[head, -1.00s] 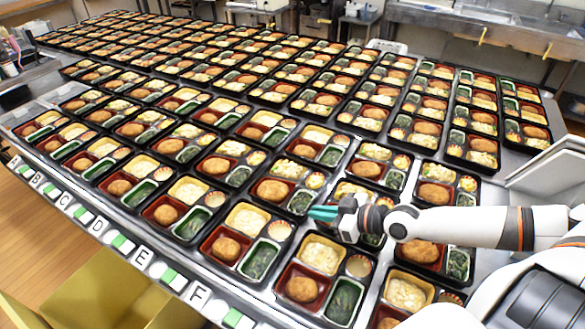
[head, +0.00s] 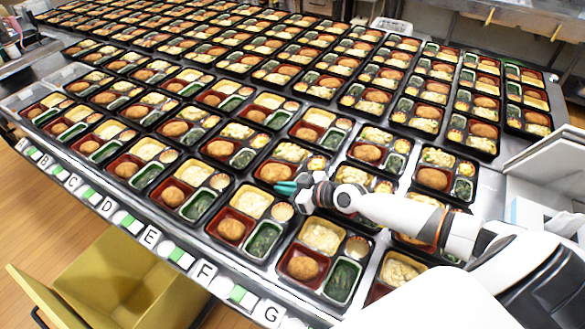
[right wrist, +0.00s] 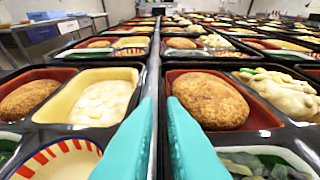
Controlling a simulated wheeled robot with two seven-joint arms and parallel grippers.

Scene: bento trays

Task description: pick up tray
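Many black bento trays stand close together in rows. My right gripper (head: 287,187) has teal fingertips and reaches in from the right, over the seam between two trays. The tray on the front side (head: 236,252) holds a brown croquette, pale potato salad, dark greens and a small cup. The tray on the back side (head: 300,169) holds similar food, its greens partly hidden by the gripper. In the right wrist view the two fingers (right wrist: 160,130) are apart, with the touching tray rims between them; the left tray (right wrist: 62,130) and right tray (right wrist: 270,132) flank them. Contact cannot be told. My left gripper is out of view.
The metal table (head: 192,258) has lettered labels along its front edge. A yellow bin (head: 130,270) stands on the floor in front. A white open-topped box (head: 555,165) is at the right edge. Trays fill nearly the whole table top.

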